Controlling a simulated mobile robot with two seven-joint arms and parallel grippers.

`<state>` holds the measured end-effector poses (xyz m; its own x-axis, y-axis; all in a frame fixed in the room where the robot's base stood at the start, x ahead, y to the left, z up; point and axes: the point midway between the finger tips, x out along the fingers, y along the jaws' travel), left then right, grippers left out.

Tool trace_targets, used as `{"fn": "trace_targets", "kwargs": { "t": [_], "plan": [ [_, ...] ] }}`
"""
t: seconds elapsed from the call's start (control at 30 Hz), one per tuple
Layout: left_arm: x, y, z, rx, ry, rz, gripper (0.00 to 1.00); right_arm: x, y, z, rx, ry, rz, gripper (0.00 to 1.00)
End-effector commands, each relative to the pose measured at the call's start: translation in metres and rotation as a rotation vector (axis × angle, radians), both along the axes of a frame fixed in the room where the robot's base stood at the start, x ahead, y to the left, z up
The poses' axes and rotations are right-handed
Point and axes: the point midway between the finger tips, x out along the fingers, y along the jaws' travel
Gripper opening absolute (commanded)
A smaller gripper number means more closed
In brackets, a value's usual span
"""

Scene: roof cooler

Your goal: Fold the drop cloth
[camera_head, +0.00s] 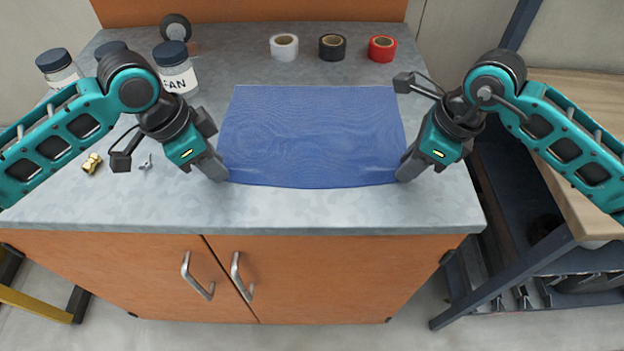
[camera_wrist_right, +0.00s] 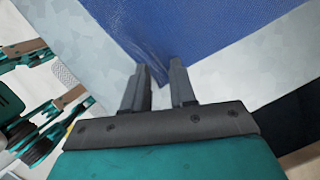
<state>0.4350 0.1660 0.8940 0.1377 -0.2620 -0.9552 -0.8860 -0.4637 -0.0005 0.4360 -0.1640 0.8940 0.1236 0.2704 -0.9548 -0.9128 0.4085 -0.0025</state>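The blue drop cloth (camera_head: 312,135) lies spread out on the grey worktop in the head view, with small creases at its two near corners. My left gripper (camera_head: 217,174) is at its near left corner; its fingers point down, and whether they grip the cloth is hidden. My right gripper (camera_head: 405,173) is at the near right corner. In the right wrist view, the fingers of the right gripper (camera_wrist_right: 160,82) stand apart, with the creased corner of the cloth (camera_wrist_right: 205,30) between them.
Tape rolls in white (camera_head: 284,46), black (camera_head: 332,47) and red (camera_head: 382,48) stand behind the cloth. Lidded jars (camera_head: 176,72) stand at the back left. A brass fitting (camera_head: 92,163) and a wing nut (camera_head: 145,162) lie left of my left gripper. The worktop's front strip (camera_head: 310,210) is clear.

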Motion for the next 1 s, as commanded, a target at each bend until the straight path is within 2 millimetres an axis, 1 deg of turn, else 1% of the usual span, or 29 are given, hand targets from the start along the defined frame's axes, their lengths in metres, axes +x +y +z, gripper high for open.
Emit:
{"fn": "trace_targets", "kwargs": {
  "t": [0.07,0.5,1.0],
  "plan": [
    [-0.0006,0.0001,-0.0012,0.001,0.003,-0.001,0.21,-0.0016,-0.0003,-0.0027,-0.002,0.007,0.001,0.21],
    [-0.0006,0.0001,-0.0014,0.001,0.003,-0.001,0.00,-0.0020,-0.0004,-0.0034,-0.004,0.009,0.001,0.00],
    [-0.0006,0.0002,-0.0015,0.001,0.003,-0.001,0.00,-0.0024,-0.0004,-0.0041,-0.004,0.011,0.001,0.00]
  ]
}}
